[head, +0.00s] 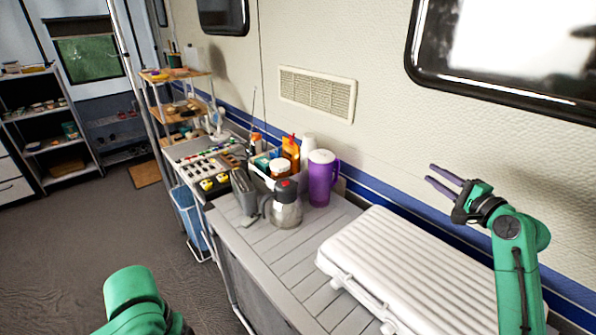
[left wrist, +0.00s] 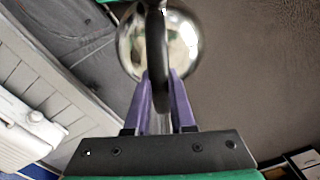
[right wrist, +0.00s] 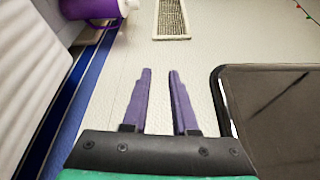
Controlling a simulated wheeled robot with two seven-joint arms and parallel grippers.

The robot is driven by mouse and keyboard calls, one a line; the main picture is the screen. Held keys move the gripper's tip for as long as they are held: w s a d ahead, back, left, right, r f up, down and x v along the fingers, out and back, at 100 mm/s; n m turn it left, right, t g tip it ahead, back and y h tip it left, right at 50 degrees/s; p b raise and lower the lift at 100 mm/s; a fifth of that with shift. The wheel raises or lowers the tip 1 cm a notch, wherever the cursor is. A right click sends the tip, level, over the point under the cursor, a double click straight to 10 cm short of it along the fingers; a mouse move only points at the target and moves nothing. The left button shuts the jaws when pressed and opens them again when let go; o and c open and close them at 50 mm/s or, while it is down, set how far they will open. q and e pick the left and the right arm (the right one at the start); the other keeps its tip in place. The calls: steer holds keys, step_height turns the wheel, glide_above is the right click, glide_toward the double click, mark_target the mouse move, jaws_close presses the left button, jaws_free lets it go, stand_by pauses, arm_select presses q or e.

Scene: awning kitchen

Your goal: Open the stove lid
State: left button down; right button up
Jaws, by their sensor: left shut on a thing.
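The stove lid (head: 410,265) is a white ribbed cover, shut, on the counter at the lower right of the head view. Its ribbed surface fills the left of the right wrist view (right wrist: 25,75), and a white part of it shows in the left wrist view (left wrist: 20,130). My right gripper (head: 430,175) is open and empty above the lid's wall side; its spread fingers also show in the right wrist view (right wrist: 160,72). My left gripper (left wrist: 160,76) is shut on the dark handle of a shiny round kettle (left wrist: 128,45). The head view hides this gripper.
The wall and window (head: 510,50) are close behind my right gripper.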

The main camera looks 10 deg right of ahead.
arm_select(q)
steer(key=shift+r, duration=0.4)
steer(key=shift+s+a, duration=0.1)
arm_select(e)
steer(key=shift+w+a+r, duration=0.1)
steer(key=shift+w+a, duration=0.15)
steer(key=shift+w, duration=0.6)
jaws_close()
steer(key=shift+d, duration=0.1)
jaws_free()
